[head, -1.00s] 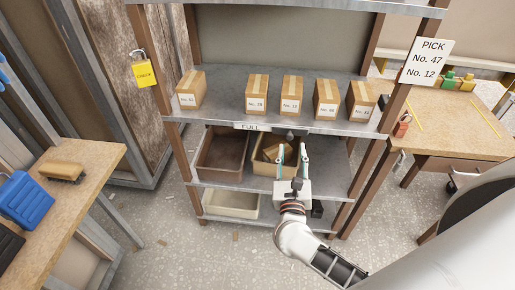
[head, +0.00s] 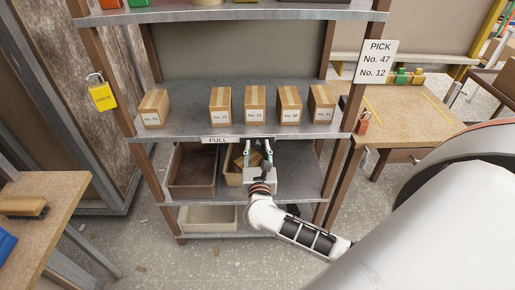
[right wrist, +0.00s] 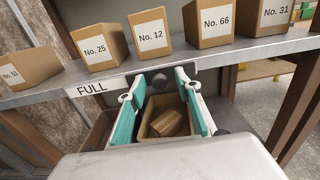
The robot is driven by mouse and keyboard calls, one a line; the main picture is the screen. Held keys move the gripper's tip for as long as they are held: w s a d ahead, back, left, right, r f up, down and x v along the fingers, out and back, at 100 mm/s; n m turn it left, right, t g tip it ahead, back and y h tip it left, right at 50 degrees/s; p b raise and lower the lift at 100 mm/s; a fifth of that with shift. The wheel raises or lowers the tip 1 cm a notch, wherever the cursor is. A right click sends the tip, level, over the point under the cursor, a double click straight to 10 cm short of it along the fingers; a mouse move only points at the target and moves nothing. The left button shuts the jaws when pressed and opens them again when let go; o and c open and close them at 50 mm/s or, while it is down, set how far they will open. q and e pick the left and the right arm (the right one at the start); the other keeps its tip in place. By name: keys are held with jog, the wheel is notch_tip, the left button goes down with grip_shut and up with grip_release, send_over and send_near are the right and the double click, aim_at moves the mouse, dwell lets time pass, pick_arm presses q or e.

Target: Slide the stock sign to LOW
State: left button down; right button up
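The stock sign (head: 218,140) is a white strip on the front edge of the middle shelf, reading FULL. It also shows at the left in the right wrist view (right wrist: 90,87). A dark round knob (right wrist: 160,80) sits at the shelf edge right of the lettering. My right gripper (head: 258,145) is at that edge, right of the word FULL. In the right wrist view its teal-padded fingers (right wrist: 160,88) are apart, with the knob between their tips in the picture. I cannot tell whether either finger touches it. My left gripper is not in view.
Several numbered cardboard boxes (head: 255,104) stand on the shelf (head: 190,122) just above. A brown bin (head: 193,170) and a tan bin (right wrist: 151,128) with a carton are below. Shelf posts (head: 340,168) flank the space. A yellow padlock tag (head: 102,97) hangs left.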

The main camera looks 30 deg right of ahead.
grip_shut()
jog(key=w+a+b, duration=0.1)
jog(key=w+a, duration=0.1)
jog(key=a, duration=0.1)
jog(key=w+a+b, duration=0.2)
jog(key=a, duration=0.2)
jog(key=w+a+b, duration=0.2)
jog(key=a, duration=0.1)
jog(key=shift+w+a+f, duration=0.25)
jog(key=shift+a+f, duration=0.05)
jog(key=shift+a, duration=0.1)
jog(key=shift+w+a+r, duration=0.1)
jog(key=shift+w+a, duration=0.05)
jog(key=shift+a, duration=0.1)
jog(key=shift+a+r, duration=0.1)
jog(key=shift+r, duration=0.1)
grip_release()
jog(key=shift+w+a, duration=0.1)
jog(key=v, duration=1.2)
